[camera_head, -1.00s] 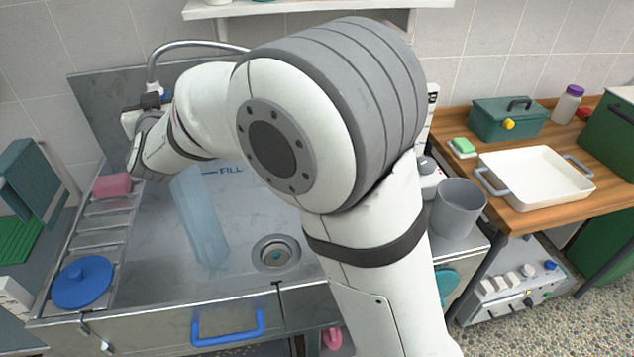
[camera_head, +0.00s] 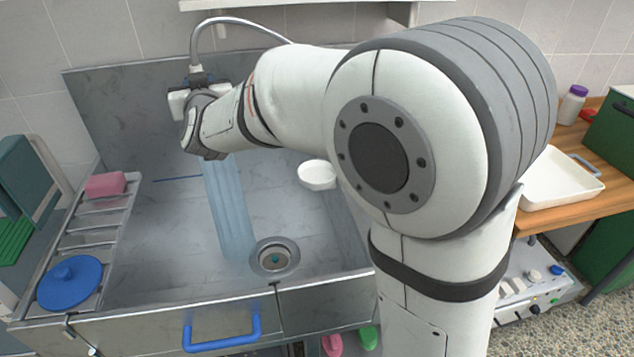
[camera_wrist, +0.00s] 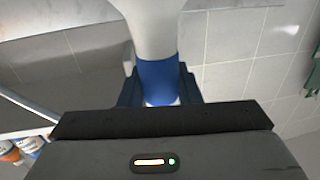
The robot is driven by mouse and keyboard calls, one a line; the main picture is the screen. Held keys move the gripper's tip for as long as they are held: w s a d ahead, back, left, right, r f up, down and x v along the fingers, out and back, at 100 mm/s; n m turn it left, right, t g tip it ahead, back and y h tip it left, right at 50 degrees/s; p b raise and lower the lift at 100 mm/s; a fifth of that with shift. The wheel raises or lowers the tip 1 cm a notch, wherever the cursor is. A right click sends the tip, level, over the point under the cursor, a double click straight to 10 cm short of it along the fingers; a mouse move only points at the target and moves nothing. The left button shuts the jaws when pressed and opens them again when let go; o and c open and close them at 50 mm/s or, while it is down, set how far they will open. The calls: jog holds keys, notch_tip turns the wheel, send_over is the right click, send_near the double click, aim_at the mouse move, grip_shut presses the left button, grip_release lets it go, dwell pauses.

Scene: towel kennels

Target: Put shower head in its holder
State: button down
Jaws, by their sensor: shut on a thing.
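My gripper (camera_head: 195,92) is above the back left of the metal tub (camera_head: 150,265) and is shut on the shower head. In the wrist view the jaws (camera_wrist: 158,90) close around its white handle (camera_wrist: 155,25) at a blue band (camera_wrist: 158,78). A grey hose (camera_head: 222,22) rises from the held piece and arcs right behind my arm. A pale blue translucent stream (camera_head: 228,205) slants down from below my gripper toward the tub floor. The spraying face is hidden by my wrist. I cannot make out the holder; my arm covers much of the back right.
A round drain (camera_head: 274,258) is in the tub floor, and a white rounded item (camera_head: 318,175) shows beside my arm. A slatted rack at left bears a pink block (camera_head: 105,184) and a blue lid (camera_head: 70,283). A shelf edge (camera_head: 250,4) runs above the back wall.

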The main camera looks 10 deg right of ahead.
jog(key=w+d+b, duration=0.1)
jog(key=d+b, duration=0.6)
jog(key=d, duration=0.2)
jog(key=shift+w+d, duration=0.3)
jog(key=shift+d, duration=0.1)
jog(key=shift+r, duration=0.1)
